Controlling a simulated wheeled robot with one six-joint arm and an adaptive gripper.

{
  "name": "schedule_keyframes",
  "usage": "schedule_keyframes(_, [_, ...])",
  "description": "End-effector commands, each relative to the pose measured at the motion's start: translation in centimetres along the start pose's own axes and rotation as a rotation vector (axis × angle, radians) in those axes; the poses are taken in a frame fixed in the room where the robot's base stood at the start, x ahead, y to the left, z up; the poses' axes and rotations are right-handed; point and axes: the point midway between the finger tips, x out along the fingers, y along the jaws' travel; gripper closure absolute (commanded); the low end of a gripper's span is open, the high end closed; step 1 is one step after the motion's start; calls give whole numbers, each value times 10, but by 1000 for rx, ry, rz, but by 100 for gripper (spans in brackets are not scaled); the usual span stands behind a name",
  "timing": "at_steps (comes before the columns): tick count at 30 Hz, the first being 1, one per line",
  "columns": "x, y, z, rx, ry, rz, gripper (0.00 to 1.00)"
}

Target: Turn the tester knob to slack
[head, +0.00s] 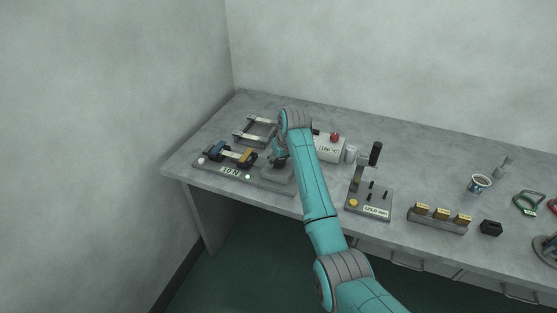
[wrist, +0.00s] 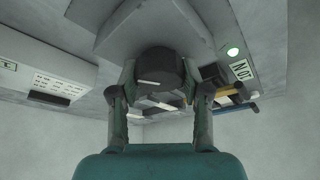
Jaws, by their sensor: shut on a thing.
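The tester (head: 225,169) is a grey base at the left of the table, with a blue and a yellow clamp and a display that reads 10 N in the head view. Its dark round knob (wrist: 160,68) shows in the wrist view, with a pale line across its face. My gripper (wrist: 160,92) is shut on the knob, one finger on each side. In the head view my gripper (head: 280,155) is over the right part of the tester, and my arm hides the knob there.
A grey frame (head: 255,130) stands behind the tester. A white box with a red button (head: 328,148) is just right of my wrist. A lever press (head: 370,190) and a rack with yellow blocks (head: 438,218) stand further right. A wall bounds the left side.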

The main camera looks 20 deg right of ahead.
Motion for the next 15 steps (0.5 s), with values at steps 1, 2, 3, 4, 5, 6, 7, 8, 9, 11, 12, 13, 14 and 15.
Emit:
schedule_keyframes(1, [0, 1, 0, -37, 0, -16, 88])
schedule_keyframes(2, [0, 1, 0, -63, 0, -27, 88])
schedule_keyframes(3, [0, 1, 0, -98, 0, -42, 88])
schedule_keyframes(4, [0, 1, 0, -125, 0, -52, 88])
schedule_keyframes(5, [0, 1, 0, -151, 0, -64, 88])
schedule_keyframes(6, [0, 1, 0, -187, -1, -78, 88])
schedule_keyframes(7, [0, 1, 0, -213, -1, -89, 88])
schedule_keyframes(8, [0, 1, 0, -240, -1, -101, 88])
schedule_keyframes(9, [0, 1, 0, -274, -1, -115, 88])
schedule_keyframes(11, [0, 1, 0, -327, 0, -137, 88])
schedule_keyframes(12, [0, 1, 0, -362, -1, -151, 88])
schedule_keyframes(13, [0, 1, 0, -388, 0, -162, 88])
schedule_keyframes(14, [0, 1, 0, -415, 0, -174, 88])
schedule_keyframes(15, [0, 1, 0, -450, -1, -188, 88])
